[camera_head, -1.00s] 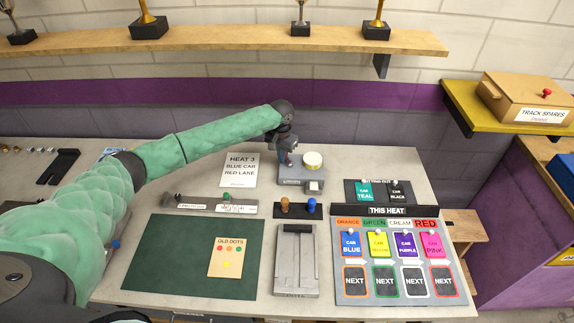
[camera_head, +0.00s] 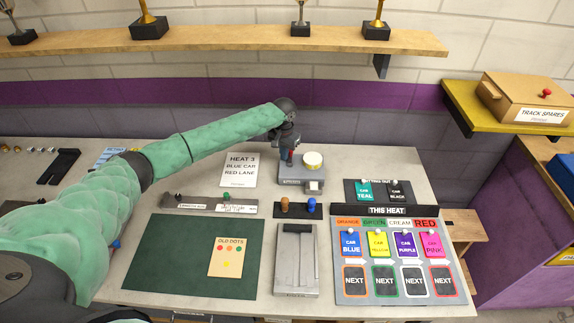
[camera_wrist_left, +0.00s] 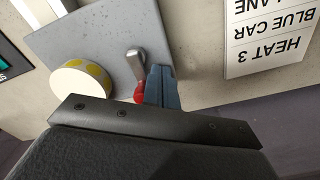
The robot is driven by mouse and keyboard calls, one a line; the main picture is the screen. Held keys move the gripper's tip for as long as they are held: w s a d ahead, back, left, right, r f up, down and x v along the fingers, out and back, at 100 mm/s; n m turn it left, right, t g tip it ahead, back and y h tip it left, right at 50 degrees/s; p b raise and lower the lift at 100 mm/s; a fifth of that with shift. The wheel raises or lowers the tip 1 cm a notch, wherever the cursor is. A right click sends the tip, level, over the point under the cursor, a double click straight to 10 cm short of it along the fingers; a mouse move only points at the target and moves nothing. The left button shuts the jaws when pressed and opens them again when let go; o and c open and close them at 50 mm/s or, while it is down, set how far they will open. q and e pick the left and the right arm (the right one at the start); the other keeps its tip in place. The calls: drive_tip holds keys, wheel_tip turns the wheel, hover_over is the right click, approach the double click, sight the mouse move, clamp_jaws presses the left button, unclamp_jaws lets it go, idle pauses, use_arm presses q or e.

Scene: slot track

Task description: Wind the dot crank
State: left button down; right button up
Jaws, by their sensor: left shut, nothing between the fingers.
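The dot crank is a grey device (camera_head: 291,180) at the back middle of the table, with a yellow-dotted roll (camera_head: 313,160) on its right. In the left wrist view the roll (camera_wrist_left: 82,90) sits on the grey plate. The metal crank arm (camera_wrist_left: 134,64) carries a red knob (camera_wrist_left: 140,94). My left gripper (camera_head: 289,158) is over the crank. Its blue-grey fingers (camera_wrist_left: 161,88) are shut with nothing between them, right beside the red knob; I cannot tell whether they touch it. Part of the knob is hidden behind the gripper body. My right gripper is not in view.
A white HEAT 3 card (camera_head: 238,169) stands left of the crank. A peg block (camera_head: 297,209) and a grey slotted fixture (camera_head: 296,262) lie in front. The THIS HEAT board (camera_head: 445,290) is at right. A green mat (camera_head: 165,265) holds the OLD DOTS card (camera_head: 226,268).

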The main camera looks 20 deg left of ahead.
sight(294, 160)
use_arm(q)
drive_tip(key=shift+w+d, duration=0.1)
drive_tip(key=shift+w+d, duration=0.35)
idle(0.5)
drive_tip(key=shift+w+d+p, duration=0.25)
drive_tip(key=shift+d+p, duration=0.15)
drive_tip(key=shift+d, duration=0.1)
drive_tip(key=shift+d, duration=0.1)
drive_tip(key=shift+w+d+p, duration=0.1)
drive_tip(key=shift+d+p, duration=0.25)
drive_tip(key=shift+d, duration=0.15)
drive_tip(key=shift+d, duration=0.15)
